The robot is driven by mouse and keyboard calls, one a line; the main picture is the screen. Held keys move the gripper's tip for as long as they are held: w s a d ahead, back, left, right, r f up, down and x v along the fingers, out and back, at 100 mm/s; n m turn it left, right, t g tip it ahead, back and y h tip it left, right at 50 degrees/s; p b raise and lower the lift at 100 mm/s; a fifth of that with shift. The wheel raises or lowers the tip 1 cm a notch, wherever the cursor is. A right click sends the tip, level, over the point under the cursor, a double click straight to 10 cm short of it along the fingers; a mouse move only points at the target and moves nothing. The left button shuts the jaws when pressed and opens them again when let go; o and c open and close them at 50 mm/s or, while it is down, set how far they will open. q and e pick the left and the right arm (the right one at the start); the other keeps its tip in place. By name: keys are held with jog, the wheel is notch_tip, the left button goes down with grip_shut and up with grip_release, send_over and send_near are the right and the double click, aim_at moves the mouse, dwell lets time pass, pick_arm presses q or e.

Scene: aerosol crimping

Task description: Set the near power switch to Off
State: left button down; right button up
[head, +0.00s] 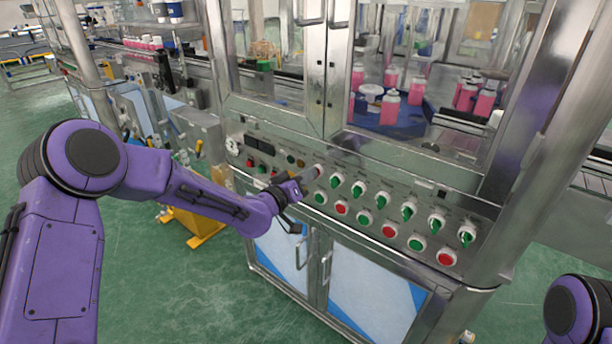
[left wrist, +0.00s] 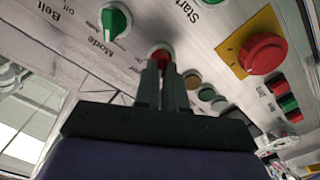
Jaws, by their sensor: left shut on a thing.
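My left gripper (head: 311,174) reaches the sloped control panel (head: 405,190) of the near machine from the left. In the left wrist view its two dark fingers (left wrist: 167,75) are close together, shut on a red knob (left wrist: 158,53) set in a light round base. The fingers cover much of the knob, so its exact turn angle and its label cannot be read. This looks like the power switch. A green switch (left wrist: 115,21) near the words Mode and Belt is beside it. My right gripper is not in view.
A red mushroom button (left wrist: 262,53) on a yellow plate is to the right in the left wrist view. Several green switches (head: 382,196) and red and green buttons (head: 389,231) fill the panel. Glass doors (head: 275,60) with metal frames rise behind it.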

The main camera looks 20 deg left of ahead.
pick_arm(q)
jog(key=shift+f, duration=0.1)
jog(key=c, duration=1.2)
grip_release()
jog(key=v, duration=1)
jog(key=shift+s+a+b, duration=0.1)
jog(key=shift+s+b, duration=0.15)
jog(key=shift+b, duration=0.15)
